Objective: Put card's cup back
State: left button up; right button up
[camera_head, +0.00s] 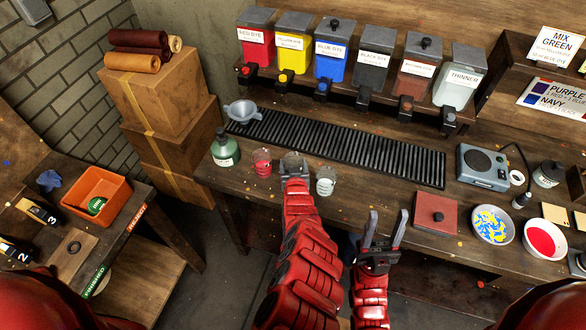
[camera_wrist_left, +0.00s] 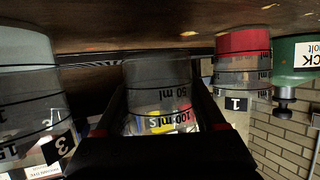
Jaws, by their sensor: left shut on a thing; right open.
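My left gripper (camera_head: 295,172) is shut on the middle measuring cup (camera_head: 292,158) at the front of the workbench. In the left wrist view, which is upside down, this cup (camera_wrist_left: 157,80) shows grey between the fingers; its number is hidden. A cup with red contents (camera_head: 262,161) stands to its left; it carries tag 1 in the left wrist view (camera_wrist_left: 242,60). A greyish cup (camera_head: 326,180) stands to its right, with tag 3 in the left wrist view (camera_wrist_left: 30,80). My right gripper (camera_head: 386,232) is open and empty before the bench. A MIX GREEN card (camera_head: 558,46) is at the upper right.
A side table holds an orange bin (camera_head: 98,196).

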pick_arm(q)
jog(key=shift+f, duration=1.05)
jog(key=o, duration=1.4)
jog(key=shift+f, duration=0.1)
jog(key=shift+s+d+r, duration=0.1)
jog(key=shift+s+r, duration=0.2)
jog(key=p+v, duration=0.1)
jog(key=v, duration=0.4)
jog(key=shift+s, duration=0.35)
jog(key=p+v, duration=0.1)
jog(key=v, duration=0.1)
jog(key=p+v, duration=0.1)
jog(key=p, duration=0.1)
jog(key=shift+s+r, duration=0.25)
jog(key=shift+r, duration=0.1)
jog(key=shift+p+v, duration=0.85)
jog(key=shift+v, duration=0.1)
jog(key=shift+s+f, duration=0.15)
